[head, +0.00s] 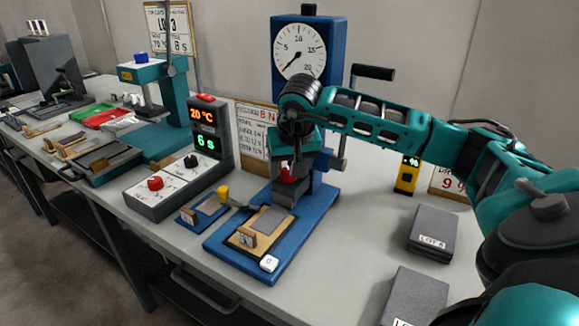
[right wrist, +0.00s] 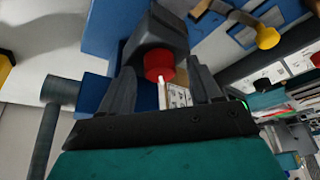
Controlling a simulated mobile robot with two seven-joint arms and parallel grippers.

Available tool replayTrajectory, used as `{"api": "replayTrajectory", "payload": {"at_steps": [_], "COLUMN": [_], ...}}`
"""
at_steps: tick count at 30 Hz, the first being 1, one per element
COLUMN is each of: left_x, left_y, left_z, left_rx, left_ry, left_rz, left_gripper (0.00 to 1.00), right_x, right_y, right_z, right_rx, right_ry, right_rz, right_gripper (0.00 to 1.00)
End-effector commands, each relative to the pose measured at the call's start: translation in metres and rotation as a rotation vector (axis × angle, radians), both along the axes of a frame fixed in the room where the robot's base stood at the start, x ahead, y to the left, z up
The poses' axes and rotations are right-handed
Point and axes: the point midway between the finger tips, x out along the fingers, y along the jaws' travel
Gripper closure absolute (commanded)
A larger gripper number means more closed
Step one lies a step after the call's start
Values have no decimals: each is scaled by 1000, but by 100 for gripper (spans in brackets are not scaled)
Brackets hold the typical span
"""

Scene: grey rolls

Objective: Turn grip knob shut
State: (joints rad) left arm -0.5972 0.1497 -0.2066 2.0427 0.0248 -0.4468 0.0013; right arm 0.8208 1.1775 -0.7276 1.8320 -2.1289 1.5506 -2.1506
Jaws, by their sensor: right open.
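The red grip knob (head: 287,173) is on the dark grey clamp (head: 285,196) of the blue test stand (head: 308,48). In the head view it is partly hidden by my right gripper (head: 294,165), which is above and around it. In the right wrist view the red knob (right wrist: 158,65) shows at the grey clamp block (right wrist: 157,32), between the two spread fingertips of my right gripper (right wrist: 161,78). A gap shows on each side of the knob. My left gripper is out of view.
A dial gauge (head: 299,50) tops the stand, with a crank handle (head: 372,73) to its right. A control box (head: 155,200) with red and black knobs stands left. Grey lot boxes (head: 432,230) lie right. The bench front has a blue base (head: 220,245).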

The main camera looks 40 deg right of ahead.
Motion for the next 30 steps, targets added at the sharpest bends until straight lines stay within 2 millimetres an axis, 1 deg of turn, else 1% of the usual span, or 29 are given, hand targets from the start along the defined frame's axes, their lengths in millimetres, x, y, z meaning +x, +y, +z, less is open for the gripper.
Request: {"api": "replayTrajectory", "payload": {"at_steps": [1,2,18,25,30], "left_x": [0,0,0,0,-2], "left_y": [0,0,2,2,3], "left_z": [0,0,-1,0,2], "left_rx": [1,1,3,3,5], "left_ry": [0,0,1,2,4], "left_rz": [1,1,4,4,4], "left_gripper": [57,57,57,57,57], "right_x": [0,0,0,0,0], "right_y": [0,0,0,0,1], "right_z": [0,0,0,1,2], "right_rx": [0,0,0,1,1], "right_ry": [0,0,0,0,0], "right_rz": [0,0,0,-17,-78], "right_gripper": [38,40,92,93,93]}}
